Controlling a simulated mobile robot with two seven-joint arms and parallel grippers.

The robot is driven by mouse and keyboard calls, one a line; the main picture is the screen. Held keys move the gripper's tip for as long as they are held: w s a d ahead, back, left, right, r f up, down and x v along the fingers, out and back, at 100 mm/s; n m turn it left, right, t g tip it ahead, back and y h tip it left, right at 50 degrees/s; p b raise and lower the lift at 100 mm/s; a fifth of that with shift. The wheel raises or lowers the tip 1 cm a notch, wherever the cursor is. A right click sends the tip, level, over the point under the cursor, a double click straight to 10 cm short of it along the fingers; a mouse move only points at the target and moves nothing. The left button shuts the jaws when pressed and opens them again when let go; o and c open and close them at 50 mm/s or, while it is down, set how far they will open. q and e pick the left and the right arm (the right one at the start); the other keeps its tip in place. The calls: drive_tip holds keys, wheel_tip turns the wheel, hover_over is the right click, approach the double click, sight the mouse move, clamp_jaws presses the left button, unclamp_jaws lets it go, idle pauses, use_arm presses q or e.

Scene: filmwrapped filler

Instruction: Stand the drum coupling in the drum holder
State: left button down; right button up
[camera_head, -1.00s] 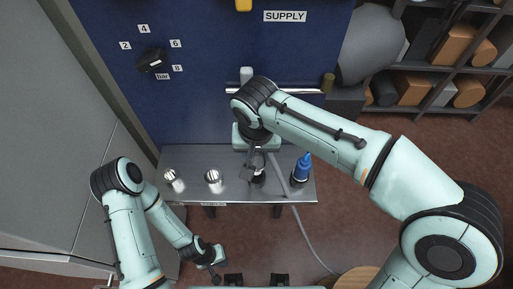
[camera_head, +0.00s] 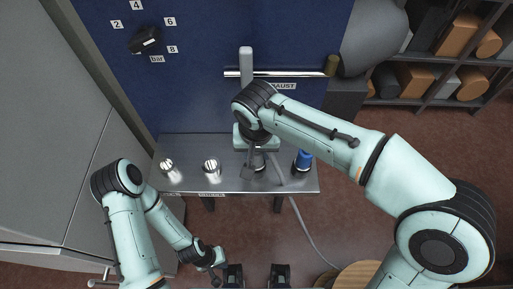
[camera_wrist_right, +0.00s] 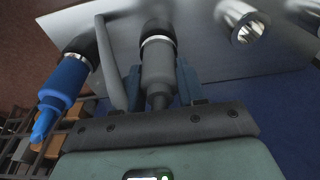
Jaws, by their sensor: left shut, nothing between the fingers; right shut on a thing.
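My right gripper (camera_wrist_right: 160,82) is shut on a grey coupling (camera_wrist_right: 158,62) with a silver ring and a black end piece. The black end is at the bench top; I cannot tell whether it is part of the coupling or a holder around it. In the head view the coupling is mostly hidden under my right gripper (camera_head: 258,165). Two hollow silver holders stand on the bench to its left, the nearer one (camera_head: 211,167) and the farther one (camera_head: 168,168); their front labels are unreadable. My left gripper (camera_head: 215,272) is shut and empty, low in front of the bench.
A blue coupling (camera_head: 304,160) with a black base stands at the bench's right end; it also shows in the wrist view (camera_wrist_right: 62,85). A grey hose (camera_head: 305,222) hangs over the bench's front edge. A metal bar (camera_head: 300,74) runs along the blue wall behind.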

use_arm(q)
drive_tip(key=shift+s+f, duration=0.1)
drive_tip(key=shift+f, duration=0.1)
use_arm(e)
drive_tip(key=shift+f, duration=0.35)
idle(0.7)
drive_tip(key=o, duration=1.2)
use_arm(q)
drive_tip(key=r+p, duration=0.1)
drive_tip(key=w+r+p, duration=0.1)
drive_tip(key=shift+w+r, duration=0.3)
drive_tip(key=shift+r, duration=0.1)
use_arm(e)
drive_tip(key=r, duration=0.4)
drive_tip(key=s+r, duration=0.1)
drive_tip(key=r, duration=0.4)
drive_tip(key=s+r, duration=0.1)
drive_tip(key=r, duration=0.3)
drive_tip(key=shift+r, duration=0.15)
